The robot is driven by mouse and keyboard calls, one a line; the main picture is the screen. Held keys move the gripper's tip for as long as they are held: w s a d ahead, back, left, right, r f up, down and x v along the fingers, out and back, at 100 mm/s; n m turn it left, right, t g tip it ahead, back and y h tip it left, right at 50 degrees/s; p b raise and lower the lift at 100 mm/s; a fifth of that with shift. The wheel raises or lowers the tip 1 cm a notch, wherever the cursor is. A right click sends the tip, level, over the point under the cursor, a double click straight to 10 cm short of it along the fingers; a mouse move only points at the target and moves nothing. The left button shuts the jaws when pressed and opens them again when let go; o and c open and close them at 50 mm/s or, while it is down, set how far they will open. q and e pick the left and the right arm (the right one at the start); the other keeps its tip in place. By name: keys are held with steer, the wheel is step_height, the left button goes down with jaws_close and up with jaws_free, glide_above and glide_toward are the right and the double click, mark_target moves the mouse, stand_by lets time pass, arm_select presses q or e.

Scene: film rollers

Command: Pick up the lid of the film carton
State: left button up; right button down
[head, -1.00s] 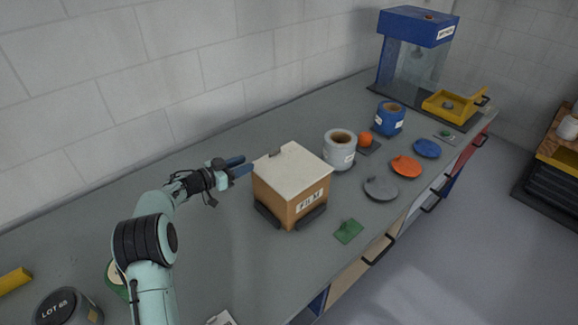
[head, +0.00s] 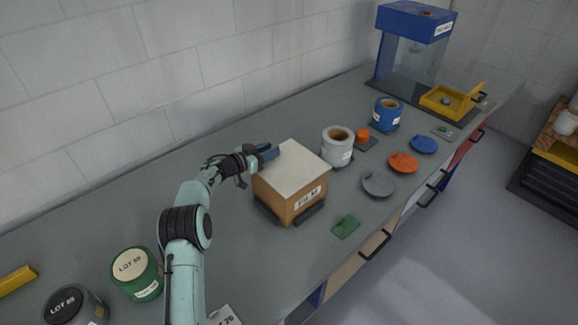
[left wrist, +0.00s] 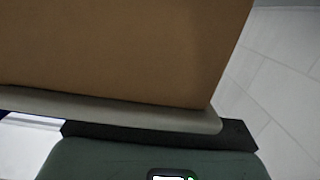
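The film carton (head: 287,205) is a brown box with a label on its front, standing upright in dark corner supports on the bench. Its pale, flat lid (head: 296,172) lies on top. My left gripper (head: 267,152) is at the lid's far left edge, with its blue fingertips over the spot of the small tab, which they hide. In the left wrist view the carton's brown wall (left wrist: 120,50) and the lid's pale rim (left wrist: 130,115) fill much of the picture. I cannot tell whether the fingers are closed on the tab. My right gripper is not in view.
A white roll canister (head: 338,146) and a blue one (head: 388,114) stand to the right. Grey (head: 378,184), orange (head: 403,162) and blue discs lie nearer the front edge. The bench behind the carton is clear.

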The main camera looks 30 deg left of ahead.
arm_select(q)
steer(key=shift+s, duration=0.15)
jaws_close()
